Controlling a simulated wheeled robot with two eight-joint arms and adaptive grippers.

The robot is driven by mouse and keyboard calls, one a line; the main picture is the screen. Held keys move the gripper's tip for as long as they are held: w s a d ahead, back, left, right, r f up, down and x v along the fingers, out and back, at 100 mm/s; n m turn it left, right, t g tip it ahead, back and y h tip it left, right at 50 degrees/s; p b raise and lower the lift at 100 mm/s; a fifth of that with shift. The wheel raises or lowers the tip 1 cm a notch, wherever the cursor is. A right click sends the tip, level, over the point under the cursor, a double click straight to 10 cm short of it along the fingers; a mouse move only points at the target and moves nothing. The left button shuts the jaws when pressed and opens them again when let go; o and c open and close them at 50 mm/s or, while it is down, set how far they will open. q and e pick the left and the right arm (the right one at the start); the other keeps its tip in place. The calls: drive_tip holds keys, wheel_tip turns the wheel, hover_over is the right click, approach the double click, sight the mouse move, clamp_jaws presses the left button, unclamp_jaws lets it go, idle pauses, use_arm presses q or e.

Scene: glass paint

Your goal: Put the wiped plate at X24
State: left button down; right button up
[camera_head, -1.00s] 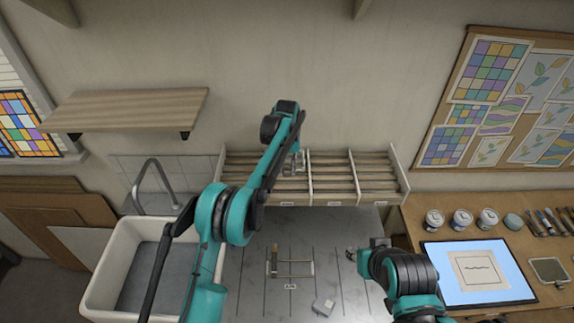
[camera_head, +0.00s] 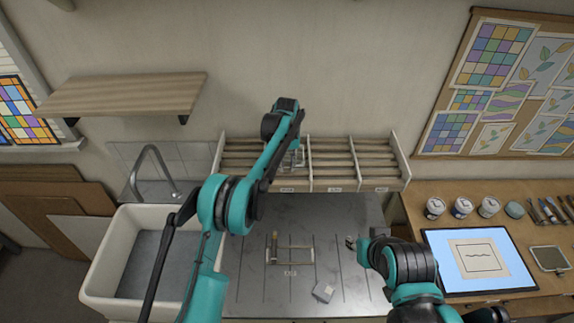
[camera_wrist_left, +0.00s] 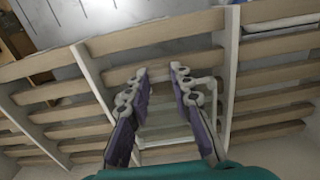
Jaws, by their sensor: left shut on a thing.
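My left gripper (camera_head: 291,160) is at the rack (camera_head: 331,160) on the back of the bench, by the slot left of the rack's middle divider. In the left wrist view its two fingers (camera_wrist_left: 160,84) are closed in on a thin clear plate (camera_wrist_left: 168,125), whose pale edges show between and beside the fingers. The plate is within the slot between two dividers; I cannot tell whether it touches the rack's bars. Small labels (camera_head: 334,189) sit on the rack's front, too small to read. My right gripper (camera_head: 351,243) is over the bench, and its jaws are too small to judge.
A white sink (camera_head: 105,270) is at the left. A small wooden stand (camera_head: 292,262) and a pale block (camera_head: 323,291) lie on the grey bench. A lit panel (camera_head: 440,265), paint jars (camera_head: 461,208) and brushes are at the right. A wall shelf (camera_head: 125,95) hangs upper left.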

use_arm(q)
drive_tip(key=shift+f+b, duration=0.55)
idle(0.4)
drive_tip(key=shift+r, duration=0.1)
idle(0.4)
drive_tip(key=c, duration=0.6)
unclamp_jaws()
drive_tip(key=shift+r+p, duration=1.8)
drive_tip(key=shift+r, duration=2.25)
drive_tip(key=shift+s, duration=0.1)
